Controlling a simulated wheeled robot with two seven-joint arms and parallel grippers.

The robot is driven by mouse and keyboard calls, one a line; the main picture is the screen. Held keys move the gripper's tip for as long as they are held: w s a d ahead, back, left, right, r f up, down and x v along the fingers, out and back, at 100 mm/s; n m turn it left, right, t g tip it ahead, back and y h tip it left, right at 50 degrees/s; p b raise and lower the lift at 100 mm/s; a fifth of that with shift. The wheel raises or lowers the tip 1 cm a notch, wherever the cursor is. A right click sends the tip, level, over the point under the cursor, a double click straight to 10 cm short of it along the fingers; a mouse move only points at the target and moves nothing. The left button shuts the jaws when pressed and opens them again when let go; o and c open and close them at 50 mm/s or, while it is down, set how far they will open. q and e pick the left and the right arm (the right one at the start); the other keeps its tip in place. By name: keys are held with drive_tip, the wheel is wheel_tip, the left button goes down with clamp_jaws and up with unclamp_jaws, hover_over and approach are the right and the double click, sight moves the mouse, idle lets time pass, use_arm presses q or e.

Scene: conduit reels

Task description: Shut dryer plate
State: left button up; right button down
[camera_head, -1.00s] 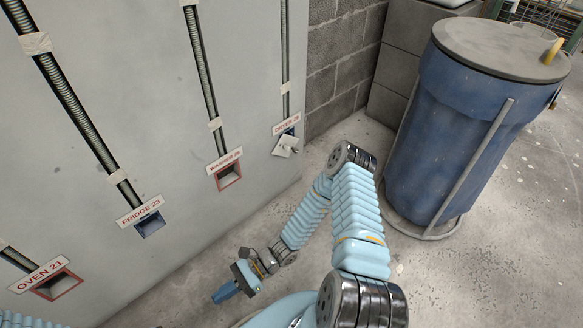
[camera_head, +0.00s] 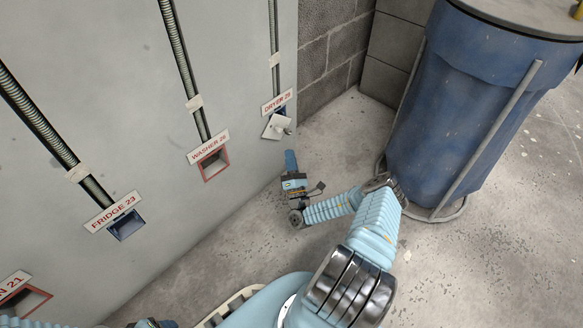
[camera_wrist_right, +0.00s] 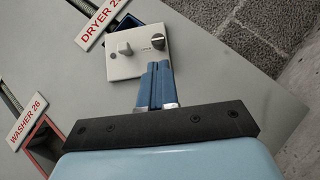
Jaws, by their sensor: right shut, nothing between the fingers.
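The dryer plate (camera_head: 275,129) is a small white cover with a knob, on the grey wall below the DRYER label (camera_head: 277,102). It sits tilted, and part of a dark blue opening (camera_head: 282,111) shows above it. In the right wrist view the plate (camera_wrist_right: 124,62) shows a toggle and a dark round knob. My right gripper (camera_head: 290,154) is shut and empty, its blue fingers pointing up just below the plate. In the right wrist view its fingertips (camera_wrist_right: 158,68) overlap the plate's lower edge; I cannot tell whether they touch. Only a dark fragment at the bottom edge may be my left gripper (camera_head: 152,323).
The red-rimmed washer box (camera_head: 213,176) and the blue fridge box (camera_head: 126,236) are open in the same wall. Conduits run up from the labels. A large blue barrel (camera_head: 462,110) stands at right. The concrete floor between is clear.

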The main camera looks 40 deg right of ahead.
sight(280, 129)
use_arm(q)
drive_tip(key=shift+f, duration=0.3)
use_arm(e)
drive_tip(key=shift+x, duration=2.2)
use_arm(q)
drive_tip(key=shift+d+r, duration=0.1)
drive_tip(key=shift+r, duration=0.1)
use_arm(e)
drive_tip(key=shift+d+r, duration=0.2)
drive_tip(key=shift+d, duration=0.15)
use_arm(q)
drive_tip(key=shift+d+r+p, duration=0.3)
drive_tip(key=shift+d, duration=0.3)
use_arm(e)
drive_tip(key=d+r+n+t+y, duration=0.1)
drive_tip(key=d+r+n, duration=0.1)
drive_tip(key=d+r+n+t+y, duration=0.1)
drive_tip(key=d+r+n+t, duration=0.1)
drive_tip(key=n, duration=0.1)
drive_tip(key=shift+w+y, duration=0.2)
drive_tip(key=shift+y, duration=0.2)
drive_tip(key=shift+d+r, duration=0.1)
drive_tip(key=shift+r, duration=0.05)
